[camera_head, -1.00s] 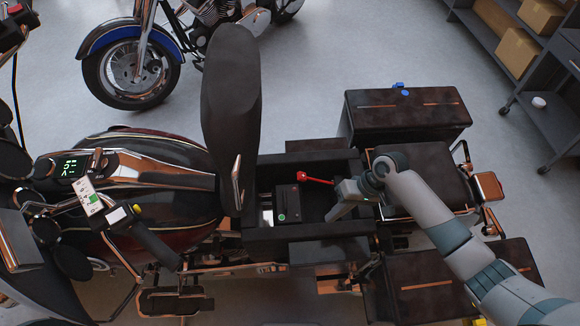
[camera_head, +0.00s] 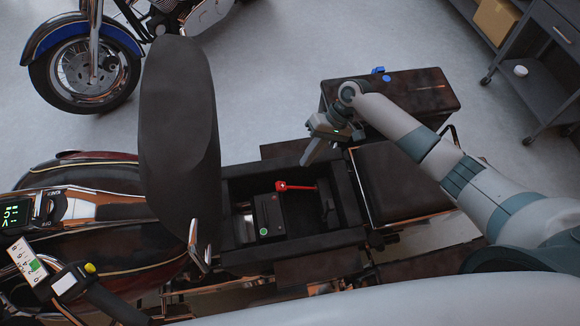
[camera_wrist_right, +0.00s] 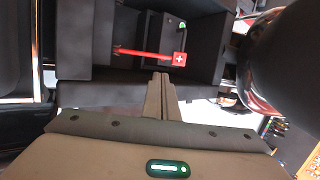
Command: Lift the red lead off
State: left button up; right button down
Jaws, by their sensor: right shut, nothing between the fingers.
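My right gripper (camera_head: 306,163) is shut and empty, above the far edge of the bay, apart from the lead. It also shows in the right wrist view (camera_wrist_right: 161,76). My left gripper is not in view.
The raised seat (camera_head: 180,130) stands upright left of the bay. A closed side case (camera_head: 410,95) lies beyond the arm, with a small blue object (camera_head: 378,70) at its edge. Another motorcycle (camera_head: 85,65) stands at the far left. The floor between is clear.

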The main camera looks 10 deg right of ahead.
aim_at(297, 188)
jog(key=shift+w+r, duration=0.15)
dwell(0.3)
jog(key=p+x, duration=0.2)
jog(key=x, duration=0.8)
